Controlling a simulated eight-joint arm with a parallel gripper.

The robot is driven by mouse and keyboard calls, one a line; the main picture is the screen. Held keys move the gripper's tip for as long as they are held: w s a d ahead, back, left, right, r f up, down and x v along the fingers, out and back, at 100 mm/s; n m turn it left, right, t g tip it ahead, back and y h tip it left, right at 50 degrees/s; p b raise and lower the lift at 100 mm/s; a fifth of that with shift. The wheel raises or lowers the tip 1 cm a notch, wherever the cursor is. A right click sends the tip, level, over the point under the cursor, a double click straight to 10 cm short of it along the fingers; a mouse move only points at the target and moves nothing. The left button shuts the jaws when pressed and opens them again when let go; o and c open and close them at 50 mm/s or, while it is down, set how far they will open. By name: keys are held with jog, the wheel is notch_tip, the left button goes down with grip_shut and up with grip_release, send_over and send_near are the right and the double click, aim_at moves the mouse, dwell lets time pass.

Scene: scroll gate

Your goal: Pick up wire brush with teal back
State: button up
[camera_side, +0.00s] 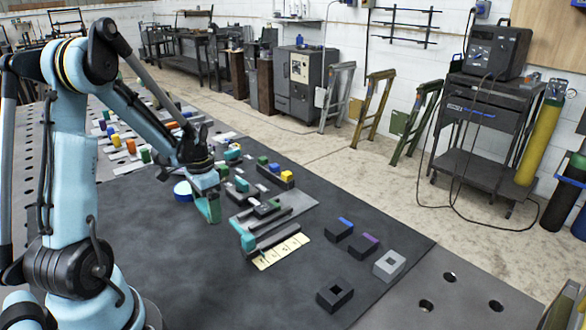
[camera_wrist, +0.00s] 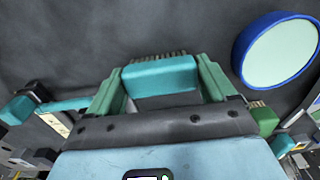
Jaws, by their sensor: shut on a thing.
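The wire brush with teal back (camera_wrist: 160,76) sits between the two green fingers of my gripper (camera_wrist: 159,70) in the wrist view, its dark bristles along the far edge. My gripper is shut on it. In the side view my gripper (camera_side: 208,207) is low over the dark mat, and the brush is hard to tell from the similar-coloured fingers. I cannot tell whether the brush touches the mat.
A blue-rimmed pale disc (camera_wrist: 280,50) lies close to the right of my gripper in the wrist view. Several blocks and tools lie beyond, by a labelled cream card (camera_side: 281,251). The dark mat (camera_side: 200,275) is clear in front.

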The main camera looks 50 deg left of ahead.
jog(key=shift+r, duration=0.45)
jog(key=r, duration=0.3)
jog(key=shift+d+r, duration=0.25)
jog(key=shift+r, duration=0.05)
jog(key=w+d+r, duration=0.1)
jog(key=d+r, duration=0.5)
jog(key=d, duration=0.5)
jog(key=shift+w+r, duration=0.25)
jog(key=shift+w, duration=0.1)
